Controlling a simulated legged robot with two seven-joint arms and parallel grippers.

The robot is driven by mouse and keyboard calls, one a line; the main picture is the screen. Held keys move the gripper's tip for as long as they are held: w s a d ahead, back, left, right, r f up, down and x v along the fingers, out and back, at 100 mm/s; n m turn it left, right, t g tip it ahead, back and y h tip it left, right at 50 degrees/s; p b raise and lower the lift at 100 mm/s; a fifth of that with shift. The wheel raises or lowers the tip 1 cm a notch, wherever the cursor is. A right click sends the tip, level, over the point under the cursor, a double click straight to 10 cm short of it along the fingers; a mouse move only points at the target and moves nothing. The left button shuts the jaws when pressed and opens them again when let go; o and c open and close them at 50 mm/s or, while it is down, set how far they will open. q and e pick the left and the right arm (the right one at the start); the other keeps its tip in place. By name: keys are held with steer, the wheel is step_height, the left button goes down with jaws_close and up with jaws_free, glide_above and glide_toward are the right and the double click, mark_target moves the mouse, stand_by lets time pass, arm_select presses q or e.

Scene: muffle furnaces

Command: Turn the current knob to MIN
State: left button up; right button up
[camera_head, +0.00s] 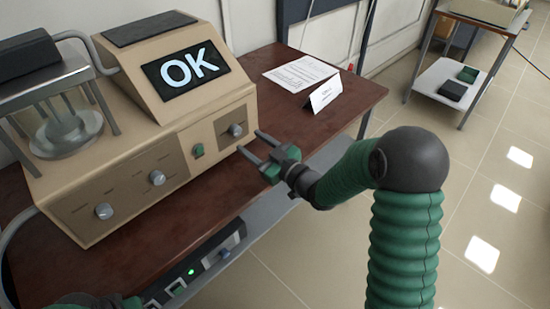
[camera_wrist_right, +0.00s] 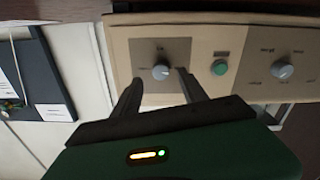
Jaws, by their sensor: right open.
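The beige furnace unit (camera_head: 125,150) has an angled screen (camera_head: 185,70) reading "OK". Its front panel carries a grey knob at the right end (camera_head: 236,130), a middle knob (camera_head: 157,177) and a left knob (camera_head: 104,211). The labels are too small to read, so I cannot tell which is the current knob. My right gripper (camera_head: 248,141) is open and empty, in front of the right-end knob. In the right wrist view, that knob (camera_wrist_right: 160,71) shows between the fingers, beyond their tips (camera_wrist_right: 159,78). Part of my left arm shows at the bottom left; its jaw state is unclear.
A green button (camera_head: 198,150) sits beside the right-end knob. A glass vessel (camera_head: 65,130) stands at the left. A paper sheet (camera_head: 300,73) and a folded card (camera_head: 325,93) lie on the brown table (camera_head: 355,95). A box with a green light (camera_head: 191,272) sits below the tabletop.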

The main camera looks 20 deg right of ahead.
steer(key=v, duration=1.1)
steer(key=shift+s+d, duration=0.15)
steer(key=shift+s, duration=0.25)
steer(key=shift+r, duration=0.1)
steer(key=m, duration=0.1)
glide_toward(238, 132)
steer(key=p+x, duration=0.1)
steer(key=x, duration=0.8)
steer(key=shift+w, duration=0.1)
